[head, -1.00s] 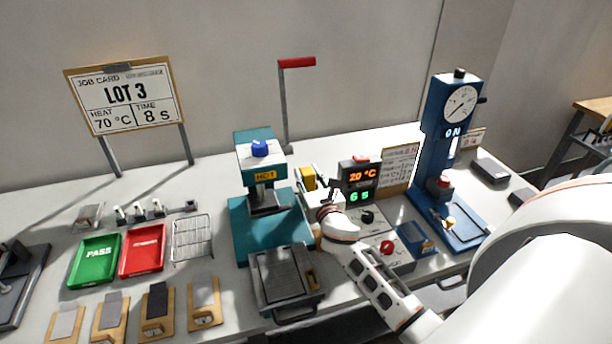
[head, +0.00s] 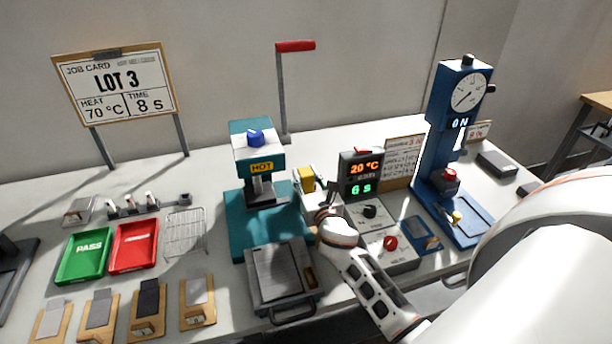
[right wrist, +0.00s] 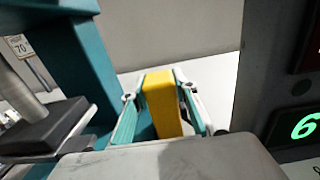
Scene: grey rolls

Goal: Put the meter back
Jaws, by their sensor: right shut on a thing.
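A yellow block-shaped thing (head: 306,180), which I take to be the meter, is just right of the teal press (head: 257,150). My right gripper (head: 311,184) is shut on it. In the right wrist view the yellow block (right wrist: 162,103) stands upright between the two fingers, with the press column on the left. Its face and lower end are hidden, so I cannot tell whether it touches the bench. My left gripper is not in view.
A control box (head: 362,176) reading 20 °C and 6 s is close right of my gripper. A blue dial gauge stand (head: 440,150) is further right. Green (head: 85,257) and red (head: 135,247) trays, a wire rack (head: 186,233) and several wooden-backed samples lie left.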

